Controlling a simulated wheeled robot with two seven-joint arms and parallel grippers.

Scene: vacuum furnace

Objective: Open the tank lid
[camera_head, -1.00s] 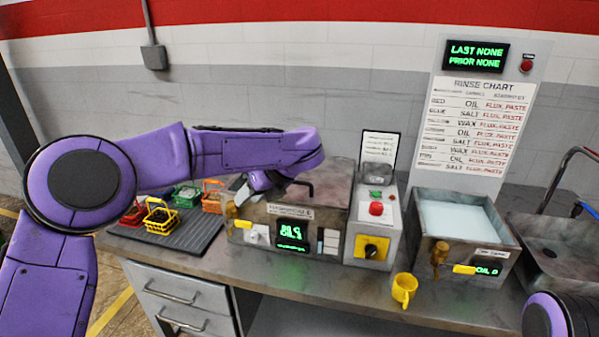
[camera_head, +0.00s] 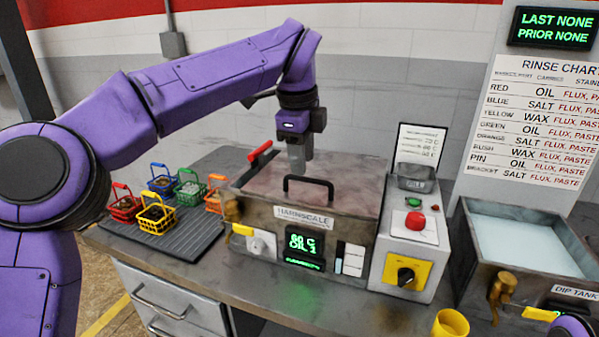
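The tank (camera_head: 255,226) is a grey metal box labelled HARNSCALE with a green display on its front. Its lid (camera_head: 345,180) is a flat worn metal plate lying shut on top. A black bar handle (camera_head: 308,182) stands up at the lid's front edge. My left gripper (camera_head: 298,168) points down above the lid, just behind and slightly left of the handle, apart from the handle. Its fingers look close together, and their gap cannot be made out. Only a small purple part of my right arm shows at the bottom right; its gripper is out of frame.
Coloured baskets (camera_head: 157,217) stand on a dark ribbed mat (camera_head: 190,240) to the left. A control box (camera_head: 412,245) with a red button stands right of the tank. An open dip tank (camera_head: 475,262) and a yellow mug (camera_head: 450,324) are further right. A red-tipped lever (camera_head: 260,153) is at the lid's left.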

